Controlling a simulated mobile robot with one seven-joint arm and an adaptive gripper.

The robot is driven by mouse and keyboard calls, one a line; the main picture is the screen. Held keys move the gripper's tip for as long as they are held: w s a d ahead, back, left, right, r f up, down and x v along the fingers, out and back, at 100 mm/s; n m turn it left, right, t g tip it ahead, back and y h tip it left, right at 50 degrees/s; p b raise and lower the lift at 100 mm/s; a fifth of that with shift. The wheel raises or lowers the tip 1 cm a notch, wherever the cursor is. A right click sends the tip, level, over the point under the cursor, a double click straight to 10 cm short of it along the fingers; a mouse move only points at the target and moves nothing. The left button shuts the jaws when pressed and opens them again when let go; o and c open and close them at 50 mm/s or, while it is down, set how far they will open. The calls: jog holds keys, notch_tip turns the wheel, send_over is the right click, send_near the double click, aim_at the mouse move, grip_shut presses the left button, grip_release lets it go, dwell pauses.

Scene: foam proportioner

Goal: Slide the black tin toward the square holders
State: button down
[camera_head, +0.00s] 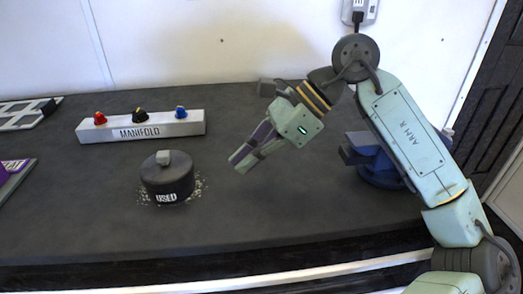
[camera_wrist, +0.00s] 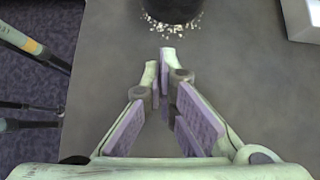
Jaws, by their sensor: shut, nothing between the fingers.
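The black tin (camera_head: 167,183) is round, with a white "USED" label on its front and a small grey block-shaped knob on its lid. It stands upright on the dark worktop, with pale crumbs around its base. My gripper (camera_head: 240,163) is shut and empty, above the worktop to the right of the tin and apart from it. In the wrist view the tin (camera_wrist: 173,9) is cut off by the top edge, beyond my fingertips (camera_wrist: 160,61). A pale frame with square openings (camera_head: 22,122), seemingly the square holders, lies at the far left, partly out of view.
A white manifold block (camera_head: 165,130) with red, black and blue knobs stands behind the tin. A purple labelled thing (camera_head: 12,180) is cut off at the left edge. A blue vise-like thing (camera_head: 375,160) stands at right, partly behind my arm.

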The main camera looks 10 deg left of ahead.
aim_at(169, 178)
jog(key=b+x, duration=0.1)
jog(key=x, duration=0.3)
jog(key=shift+f, duration=0.1)
jog(key=shift+s+a+r+p, duration=0.2)
jog(key=shift+a+p, duration=0.15)
jog(key=shift+a, duration=0.2)
jog(key=shift+s+a+r+p, duration=0.15)
jog(key=shift+a+p, duration=0.2)
jog(key=shift+a, duration=0.2)
jog(key=shift+s+a+f, duration=0.1)
jog(key=shift+s+a, duration=0.1)
jog(key=shift+a, duration=0.45)
